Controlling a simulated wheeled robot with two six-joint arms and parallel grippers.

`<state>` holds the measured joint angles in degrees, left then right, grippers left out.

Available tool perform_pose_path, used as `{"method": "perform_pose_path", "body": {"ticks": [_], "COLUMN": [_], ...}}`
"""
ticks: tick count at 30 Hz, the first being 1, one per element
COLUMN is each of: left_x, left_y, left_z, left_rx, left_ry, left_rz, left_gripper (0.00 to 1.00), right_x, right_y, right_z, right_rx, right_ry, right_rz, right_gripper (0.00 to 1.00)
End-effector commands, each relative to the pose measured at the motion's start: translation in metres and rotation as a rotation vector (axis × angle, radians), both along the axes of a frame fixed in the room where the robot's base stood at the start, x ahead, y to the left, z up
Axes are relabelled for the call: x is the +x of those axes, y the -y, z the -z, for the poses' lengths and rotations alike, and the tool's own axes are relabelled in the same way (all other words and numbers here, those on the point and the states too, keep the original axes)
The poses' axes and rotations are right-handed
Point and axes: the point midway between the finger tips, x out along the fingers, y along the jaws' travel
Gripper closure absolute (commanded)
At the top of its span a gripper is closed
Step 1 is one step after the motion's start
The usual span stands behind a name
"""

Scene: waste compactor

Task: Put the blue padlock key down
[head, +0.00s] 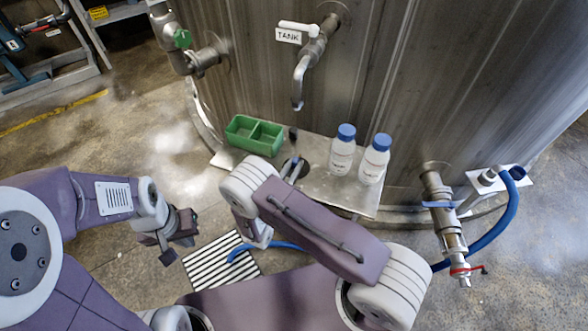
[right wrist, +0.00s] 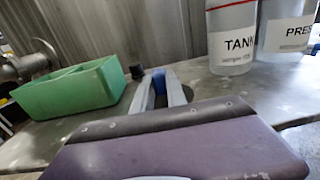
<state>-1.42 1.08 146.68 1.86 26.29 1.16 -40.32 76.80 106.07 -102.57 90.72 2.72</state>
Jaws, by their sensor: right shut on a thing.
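The blue padlock key (right wrist: 158,78) shows in the right wrist view as a small blue piece between the fingertips of my right gripper (right wrist: 159,88). My right gripper is shut on it, just over the steel shelf (right wrist: 205,95). Most of the key is hidden by the fingers, and I cannot tell whether it touches the shelf. In the head view the right gripper (head: 294,166) is largely behind my right arm, between the green tray and the bottles. My left gripper (head: 178,246) hangs above the floor at the left; its finger gap is unclear.
A green two-part tray (head: 254,148) stands left on the shelf, with a small black object (head: 293,133) beside it. Two blue-capped white bottles (head: 342,149) (head: 374,158) stand at the right. A dark round opening lies under the right gripper. A tap (head: 300,80) juts out above.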

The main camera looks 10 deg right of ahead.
Motion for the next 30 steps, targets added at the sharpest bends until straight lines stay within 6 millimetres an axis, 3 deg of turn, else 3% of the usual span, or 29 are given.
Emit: {"method": "perform_pose_path", "body": {"ticks": [2,12,13,15,26,30], "left_x": [0.000,0.000,0.000,0.000,0.000,0.000], "left_y": [0.000,0.000,0.000,0.000,0.000,0.000], "left_z": [0.003,0.006,0.006,0.005,0.001,0.001], "left_rx": [0.000,0.000,0.000,0.000,0.000,0.000], "left_ry": [0.000,0.000,0.000,0.000,0.000,0.000], "left_rz": [0.000,0.000,0.000,0.000,0.000,0.000], "left_gripper": [1.00,1.00,1.00,1.00,1.00,1.00], "right_x": [0.000,0.000,0.000,0.000,0.000,-0.014], "right_y": [0.000,0.000,0.000,0.000,0.000,-0.011], "right_z": [0.008,0.012,0.012,0.010,0.006,0.007], "right_rx": [0.000,0.000,0.001,0.001,0.002,0.001], "right_ry": [0.000,0.001,0.001,0.001,0.001,0.001], "right_rz": [0.000,0.000,0.000,0.000,0.000,-0.004], "right_gripper": [1.00,1.00,0.80,0.61,0.61,0.61]}}
